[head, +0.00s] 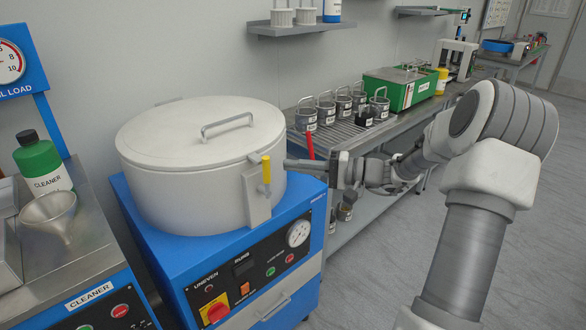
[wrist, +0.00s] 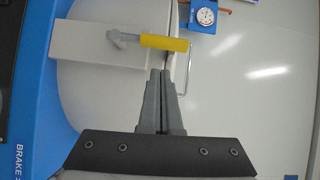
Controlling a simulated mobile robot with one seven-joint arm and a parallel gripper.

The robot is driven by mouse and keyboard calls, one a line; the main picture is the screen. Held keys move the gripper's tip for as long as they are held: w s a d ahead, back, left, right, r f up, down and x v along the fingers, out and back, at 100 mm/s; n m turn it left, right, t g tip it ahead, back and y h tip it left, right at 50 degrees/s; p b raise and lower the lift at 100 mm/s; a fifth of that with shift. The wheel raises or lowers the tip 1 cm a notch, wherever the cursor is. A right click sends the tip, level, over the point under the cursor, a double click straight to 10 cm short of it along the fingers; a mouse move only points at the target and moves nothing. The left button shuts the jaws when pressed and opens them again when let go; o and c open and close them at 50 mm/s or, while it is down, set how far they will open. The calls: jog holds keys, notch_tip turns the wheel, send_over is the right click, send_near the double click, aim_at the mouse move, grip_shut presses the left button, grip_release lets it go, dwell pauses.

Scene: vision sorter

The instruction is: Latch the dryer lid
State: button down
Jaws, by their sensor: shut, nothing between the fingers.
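The dryer is a round white drum (head: 200,195) on a blue cabinet, and its flat lid (head: 165,140) lies down on the drum with a grey bar handle (head: 227,125) on top. The latch has a yellow grip (head: 266,169) that stands upright on a pale bracket (head: 255,195) at the drum's front right. The yellow grip also shows in the wrist view (wrist: 165,43), running crosswise just beyond my fingertips. My gripper (head: 288,163) is just right of the latch. Its fingers (wrist: 161,74) are shut together and empty, apparently apart from the grip.
A dial and knobs are on the cabinet's front panel (head: 265,262). Right of the dryer is a bench (head: 335,140) with several handled metal pots and a green box (head: 400,88). A cleaner bottle (head: 42,165) and a funnel (head: 48,212) stand at left. Floor is open at right.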

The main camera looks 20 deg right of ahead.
jog(key=p+v, duration=0.1)
jog(key=v, duration=0.9)
jog(key=shift+d+f, duration=0.2)
jog(key=shift+d, duration=0.25)
